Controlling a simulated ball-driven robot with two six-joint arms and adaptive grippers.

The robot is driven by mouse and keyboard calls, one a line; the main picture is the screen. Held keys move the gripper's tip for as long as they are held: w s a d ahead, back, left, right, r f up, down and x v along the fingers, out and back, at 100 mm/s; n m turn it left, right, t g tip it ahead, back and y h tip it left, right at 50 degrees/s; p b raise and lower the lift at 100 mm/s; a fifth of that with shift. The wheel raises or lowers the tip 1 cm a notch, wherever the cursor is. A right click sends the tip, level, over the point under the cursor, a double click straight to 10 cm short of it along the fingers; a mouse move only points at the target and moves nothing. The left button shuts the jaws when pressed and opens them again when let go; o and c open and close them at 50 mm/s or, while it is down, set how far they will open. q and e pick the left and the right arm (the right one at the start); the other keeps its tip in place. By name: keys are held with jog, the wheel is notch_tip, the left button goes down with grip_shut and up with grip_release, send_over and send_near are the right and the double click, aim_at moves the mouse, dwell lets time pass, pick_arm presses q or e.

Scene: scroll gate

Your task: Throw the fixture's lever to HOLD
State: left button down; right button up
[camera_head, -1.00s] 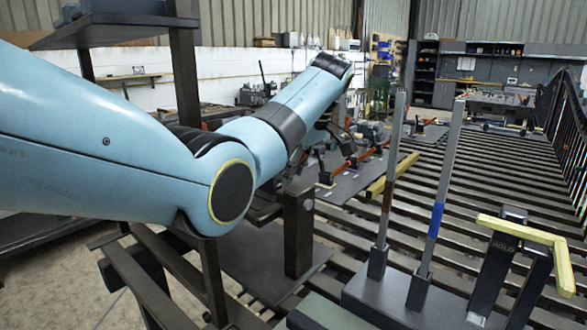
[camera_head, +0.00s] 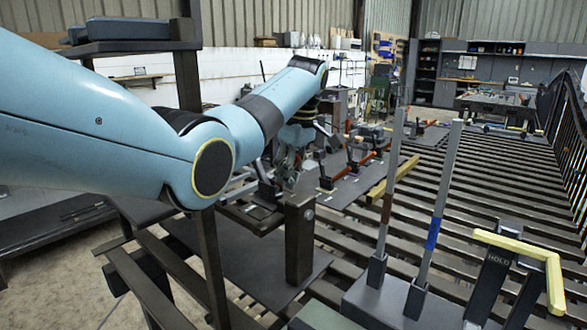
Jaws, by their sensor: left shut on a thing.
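A dark upright marked HOLD (camera_head: 497,259), with a bent yellow bar (camera_head: 515,245) at its top, stands on a grey base at the lower right. No gripper is near it. My left gripper (camera_head: 290,172) hangs from the arm's far end near the picture's middle, pointing down. It is shut on a small grey piece at a dark stand (camera_head: 299,240). The arm and jaws partly hide this piece, and I cannot tell its exact shape. My right gripper is not in view.
Two tall grey rods, one with a brown band (camera_head: 391,190) and one with a blue band (camera_head: 440,200), rise from the grey base (camera_head: 375,300). A yellow beam (camera_head: 392,179) lies behind them.

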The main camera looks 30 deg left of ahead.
pick_arm(q)
jog(key=shift+w+a+r, duration=0.1)
jog(key=shift+a+r, duration=0.05)
jog(key=shift+r, duration=0.05)
jog(key=c, duration=1.2)
grip_release()
jog(key=shift+c, duration=0.2)
jog(key=r, duration=0.5)
jog(key=d+r, duration=0.1)
jog(key=r, duration=0.1)
jog(key=shift+r, duration=0.2)
